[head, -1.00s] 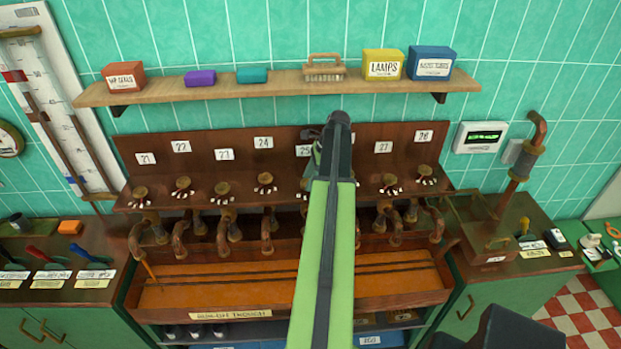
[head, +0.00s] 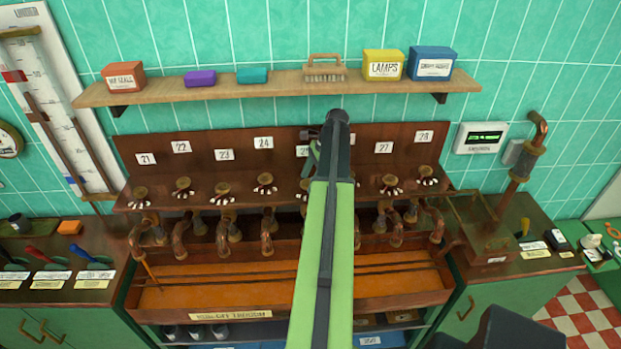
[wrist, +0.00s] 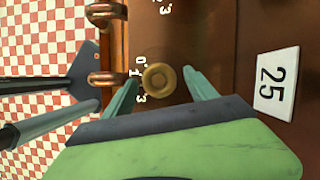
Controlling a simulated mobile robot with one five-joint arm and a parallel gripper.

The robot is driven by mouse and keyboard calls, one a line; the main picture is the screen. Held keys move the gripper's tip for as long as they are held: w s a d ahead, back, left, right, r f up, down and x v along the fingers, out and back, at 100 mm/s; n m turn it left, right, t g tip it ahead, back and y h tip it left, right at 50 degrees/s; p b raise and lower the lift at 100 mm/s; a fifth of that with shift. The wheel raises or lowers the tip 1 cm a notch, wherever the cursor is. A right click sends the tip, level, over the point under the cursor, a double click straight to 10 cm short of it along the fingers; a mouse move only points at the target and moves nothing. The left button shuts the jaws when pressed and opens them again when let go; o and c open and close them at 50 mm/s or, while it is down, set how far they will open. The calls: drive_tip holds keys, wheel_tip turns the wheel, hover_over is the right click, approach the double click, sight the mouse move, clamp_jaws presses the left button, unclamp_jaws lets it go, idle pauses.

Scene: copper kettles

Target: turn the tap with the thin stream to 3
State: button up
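A row of taps with round brass knobs, such as the one under plate 24 (head: 265,179), stands on a wooden ledge. White digits mark a scale at each knob. In the wrist view a brass knob (wrist: 159,79) lies beside number plate 25 (wrist: 272,83), with digits including 0, 1 and 3 near it. My gripper (wrist: 161,73) is open, its two teal fingers on either side of this knob with gaps visible. Its height above the knob is unclear. My arm hides part of the row in the head view.
An orange-brown trough (head: 225,285) runs below the copper spouts. A shelf (head: 285,86) with boxes and a brush hangs above the taps. Counters flank the row, with a copper pipe and tank (head: 490,240) at right.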

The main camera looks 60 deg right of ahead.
drive_tip(key=p+v, duration=0.5)
drive_tip(key=shift+w+a+r, duration=0.1)
drive_tip(key=shift+r, duration=0.25)
drive_tip(key=s+d, duration=0.2)
drive_tip(key=d, duration=0.1)
drive_tip(key=s+d, duration=0.6)
drive_tip(key=shift+s+f, duration=0.25)
drive_tip(key=shift+f, duration=0.05)
